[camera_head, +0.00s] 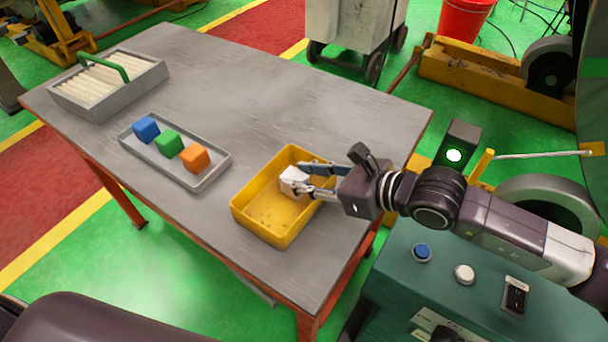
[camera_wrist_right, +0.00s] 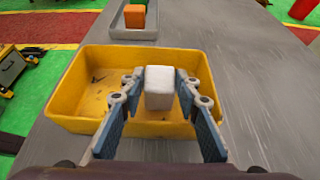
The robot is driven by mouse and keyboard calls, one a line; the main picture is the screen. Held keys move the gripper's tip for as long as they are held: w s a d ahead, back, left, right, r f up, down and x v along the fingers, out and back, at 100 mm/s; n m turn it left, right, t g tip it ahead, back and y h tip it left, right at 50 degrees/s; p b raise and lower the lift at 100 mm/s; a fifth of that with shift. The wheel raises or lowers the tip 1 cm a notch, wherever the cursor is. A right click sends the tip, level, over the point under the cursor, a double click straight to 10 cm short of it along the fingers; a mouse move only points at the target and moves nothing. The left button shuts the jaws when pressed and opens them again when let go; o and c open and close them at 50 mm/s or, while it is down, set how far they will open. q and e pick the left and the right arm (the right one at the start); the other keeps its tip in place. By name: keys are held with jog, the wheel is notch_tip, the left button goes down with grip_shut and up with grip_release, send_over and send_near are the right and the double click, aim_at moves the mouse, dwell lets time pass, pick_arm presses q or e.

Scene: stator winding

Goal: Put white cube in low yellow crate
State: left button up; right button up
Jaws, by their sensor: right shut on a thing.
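The white cube (camera_head: 291,178) is held between the fingertips of my right gripper (camera_head: 304,184). The cube also shows in the right wrist view (camera_wrist_right: 159,87), with a finger of the right gripper (camera_wrist_right: 157,91) on each side. The low yellow crate (camera_head: 241,208) stands near the table's right front edge, and its rim also shows in the wrist view (camera_wrist_right: 62,118). The cube is over the crate's opening, toward its right part in the wrist view. I cannot tell whether it touches the floor of the crate. My left gripper does not show.
A grey tray (camera_head: 217,173) with a blue cube (camera_head: 146,129), a green cube (camera_head: 168,142) and an orange cube (camera_head: 195,158) lies left of the crate. A grey box (camera_head: 98,109) with a green handle stands at the far left. The table (camera_head: 285,94) is clear behind the crate.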

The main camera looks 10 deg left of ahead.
jog(key=shift+f, duration=0.2)
jog(key=o, duration=1.2)
jog(key=shift+w, duration=0.1)
jog(key=shift+c, duration=0.2)
jog(key=shift+r, duration=0.1)
jog(key=shift+r, duration=0.1)
jog(key=shift+d+r, duration=0.1)
jog(key=shift+d, duration=0.15)
jog(key=p+v, duration=0.1)
jog(key=v, duration=1)
jog(key=shift+d, duration=0.15)
jog(key=shift+r, duration=0.1)
